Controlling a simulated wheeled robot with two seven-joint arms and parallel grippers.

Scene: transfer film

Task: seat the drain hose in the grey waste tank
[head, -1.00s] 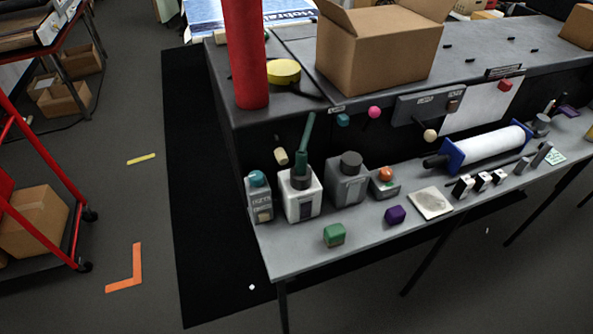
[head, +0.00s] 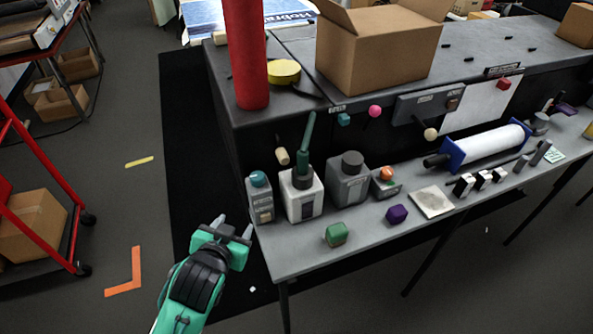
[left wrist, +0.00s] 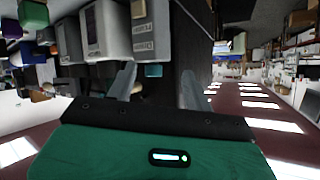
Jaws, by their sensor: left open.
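The green drain hose (head: 307,133) stands up from the dark neck of a white tank (head: 302,203) on the bench shelf. The grey waste tank (head: 347,186), with a dark round top, stands just right of the white tank. My left gripper (head: 233,228) is open and empty, left of the shelf's near-left corner, apart from the tanks and hose. In the left wrist view the gripper's two fingers (left wrist: 157,84) are spread, with the white tank (left wrist: 107,30) and grey tank (left wrist: 66,42) beyond them. My right gripper is not in view.
A green cube (head: 336,234) and a purple cube (head: 397,214) lie in front. A red column (head: 245,60) rises behind. Open floor lies left of the shelf.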

